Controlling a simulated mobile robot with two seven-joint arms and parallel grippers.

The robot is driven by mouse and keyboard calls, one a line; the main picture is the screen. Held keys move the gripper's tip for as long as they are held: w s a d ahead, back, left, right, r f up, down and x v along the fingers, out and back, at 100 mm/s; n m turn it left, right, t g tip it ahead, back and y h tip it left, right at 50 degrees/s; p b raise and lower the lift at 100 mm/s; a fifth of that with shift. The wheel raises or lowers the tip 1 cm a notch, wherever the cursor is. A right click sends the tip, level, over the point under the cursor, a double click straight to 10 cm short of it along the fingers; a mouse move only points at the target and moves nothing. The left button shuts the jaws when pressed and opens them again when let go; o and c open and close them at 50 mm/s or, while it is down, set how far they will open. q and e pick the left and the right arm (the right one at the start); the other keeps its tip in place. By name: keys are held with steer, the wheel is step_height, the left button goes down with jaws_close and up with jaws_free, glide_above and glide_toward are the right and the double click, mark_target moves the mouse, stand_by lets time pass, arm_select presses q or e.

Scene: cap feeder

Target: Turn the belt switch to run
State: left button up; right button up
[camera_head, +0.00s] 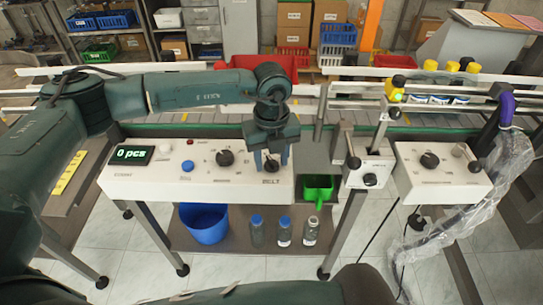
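The belt switch (271,166) is a dark rotary knob above the BELT label, at the right end of the white control panel (138,182). My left gripper (271,158) reaches down over it from above, one finger on each side of the knob. The fingers look spread, with the knob between them; whether they touch it is too small to tell. The gripper partly hides the knob, so its pointer direction is unclear. The panel's display (131,155) reads "0 pcs". My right gripper is not in view.
Another dark knob (225,158) and a blue button (187,166) share the panel. A lever stand (370,165) and a second control box (440,180) stand to the right. Below are a blue bucket (204,224), a green bin (317,190) and three bottles (284,232).

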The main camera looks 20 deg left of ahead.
arm_select(q)
steer(key=c, duration=0.7)
